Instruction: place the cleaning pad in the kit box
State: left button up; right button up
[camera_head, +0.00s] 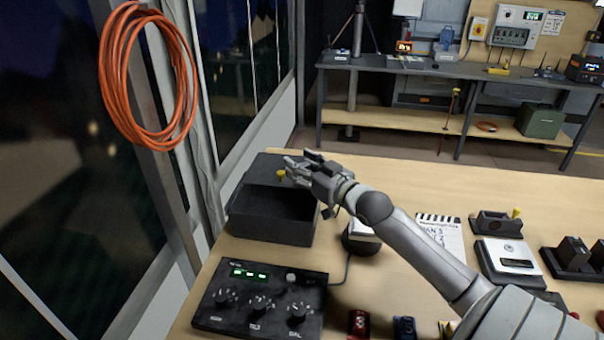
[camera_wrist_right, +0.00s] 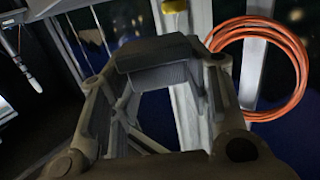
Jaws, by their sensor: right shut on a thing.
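The kit box appears to be the dark open box (camera_head: 268,241) at the left end of the table, its inside in shadow. My right gripper (camera_head: 297,168) is over the box's far right part in the head view. In the right wrist view, a dark grey block with a ribbed front (camera_wrist_right: 157,52) sits between the fingers; I take it for the cleaning pad, held shut. In the head view the pad cannot be told apart from the fingers. A small yellow piece (camera_head: 281,174) shows just left of the fingertips. My left gripper is out of view.
A black control panel with knobs (camera_head: 262,298) stands in front of the box. A clapper card (camera_head: 441,236) and dark devices (camera_head: 510,258) lie to the right. An orange cable coil (camera_head: 112,75) hangs at the left. The table's back middle is clear.

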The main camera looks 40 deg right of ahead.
notch_tip(320, 180, down, 2)
jog(key=shift+f, duration=0.15)
jog(key=shift+f, duration=0.15)
jog(key=shift+f, duration=0.55)
jog(key=o, duration=0.9)
jog(key=shift+r, duration=0.1)
